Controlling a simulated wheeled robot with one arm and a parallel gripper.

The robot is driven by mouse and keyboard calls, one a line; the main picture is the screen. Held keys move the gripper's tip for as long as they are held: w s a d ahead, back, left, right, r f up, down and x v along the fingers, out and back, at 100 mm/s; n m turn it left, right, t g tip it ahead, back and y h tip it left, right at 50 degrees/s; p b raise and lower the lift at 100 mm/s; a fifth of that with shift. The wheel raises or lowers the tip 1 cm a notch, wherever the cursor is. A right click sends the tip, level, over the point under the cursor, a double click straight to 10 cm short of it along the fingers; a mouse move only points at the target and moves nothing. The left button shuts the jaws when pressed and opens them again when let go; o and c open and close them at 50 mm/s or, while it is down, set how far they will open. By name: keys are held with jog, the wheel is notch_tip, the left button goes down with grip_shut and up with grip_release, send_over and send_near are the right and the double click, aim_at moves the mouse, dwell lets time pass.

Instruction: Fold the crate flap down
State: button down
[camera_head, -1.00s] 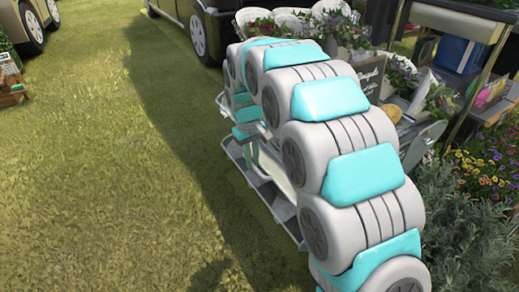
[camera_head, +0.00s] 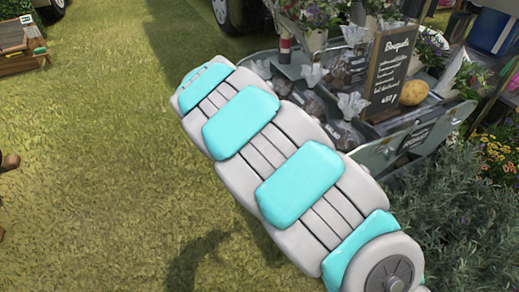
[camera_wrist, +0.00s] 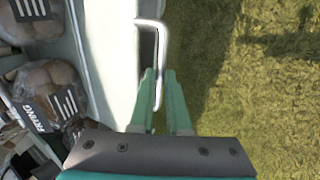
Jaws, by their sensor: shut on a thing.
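In the wrist view, my gripper (camera_wrist: 158,82) has its two green fingers closed around a white wire handle (camera_wrist: 150,24). The handle stands off a pale panel (camera_wrist: 103,55), which looks like the crate flap. Bags of brown produce (camera_wrist: 48,88), one labelled "FRYING", lie on the panel's left side. To the right of my fingers there is only grass. In the head view my arm hides the gripper, the handle and the panel, so I cannot tell the flap's angle there.
Grey-green bushes (camera_head: 440,200) crowd the right. A wooden crate (camera_head: 22,50) is at far left. Open grass (camera_head: 100,170) lies left of my arm.

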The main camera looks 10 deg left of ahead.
jog(key=shift+s+a+f, duration=0.1)
jog(key=shift+a+f, duration=0.05)
jog(key=shift+a, duration=0.05)
jog(key=c, duration=1.1)
grip_release()
jog(key=shift+a, duration=0.1)
jog(key=shift+o, duration=1.1)
jog(key=v, duration=0.7)
jog(key=shift+r+p, duration=0.4)
jog(key=shift+p, duration=0.05)
jog(key=shift+s, duration=0.1)
